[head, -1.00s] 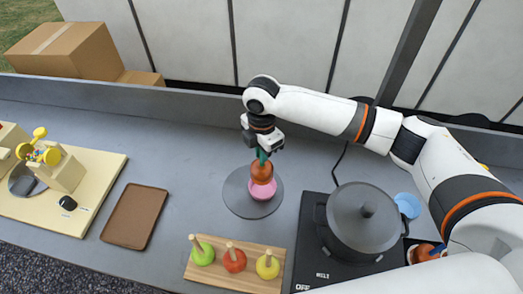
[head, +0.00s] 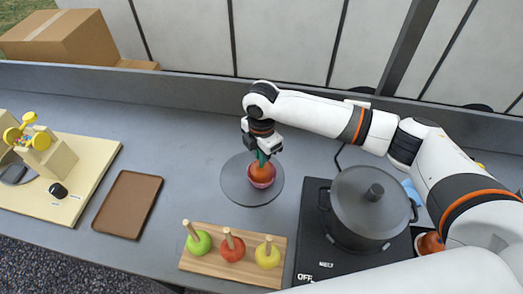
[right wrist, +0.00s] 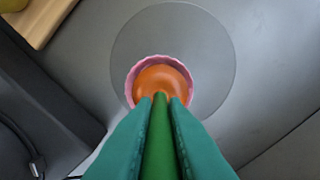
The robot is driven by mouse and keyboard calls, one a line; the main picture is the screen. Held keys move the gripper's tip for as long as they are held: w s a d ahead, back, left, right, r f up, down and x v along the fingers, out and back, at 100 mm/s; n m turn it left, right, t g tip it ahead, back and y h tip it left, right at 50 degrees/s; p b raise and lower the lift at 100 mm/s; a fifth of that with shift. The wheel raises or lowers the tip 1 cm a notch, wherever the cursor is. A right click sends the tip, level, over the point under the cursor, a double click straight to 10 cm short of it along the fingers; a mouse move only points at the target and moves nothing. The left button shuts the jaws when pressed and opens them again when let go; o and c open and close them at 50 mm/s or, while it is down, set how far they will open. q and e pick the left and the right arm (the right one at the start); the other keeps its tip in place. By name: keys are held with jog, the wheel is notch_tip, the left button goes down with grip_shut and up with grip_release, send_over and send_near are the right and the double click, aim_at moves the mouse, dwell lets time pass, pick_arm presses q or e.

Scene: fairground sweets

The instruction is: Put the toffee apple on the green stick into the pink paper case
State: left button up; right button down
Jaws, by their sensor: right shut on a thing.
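The toffee apple (head: 262,172) is orange-brown on a green stick (right wrist: 159,140). My right gripper (head: 263,154) is shut on the green stick, with its green fingers on both sides of it in the right wrist view. The apple sits down inside the pink paper case (right wrist: 131,86), whose rim shows around it in the right wrist view. The case also shows in the head view (head: 262,185), on a round grey disc (head: 236,188). Whether the apple touches the bottom of the case is hidden. My left gripper is not in view.
A wooden board (head: 207,268) with green, red and yellow apples on plain sticks lies in front. A lidded dark pot (head: 367,210) stands on a hotplate at right. A brown tray (head: 128,204) lies left; the counter between is clear.

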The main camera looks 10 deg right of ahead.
dwell(0.3)
jog(key=shift+f+p, duration=0.2)
jog(key=shift+p, duration=0.1)
jog(key=c, duration=1.4)
grip_release()
jog(key=shift+r, duration=0.1)
notch_tip(320, 180, up, 11)
jog(key=shift+f+b, duration=0.1)
jog(key=shift+b, duration=1)
jog(key=shift+r, duration=0.5)
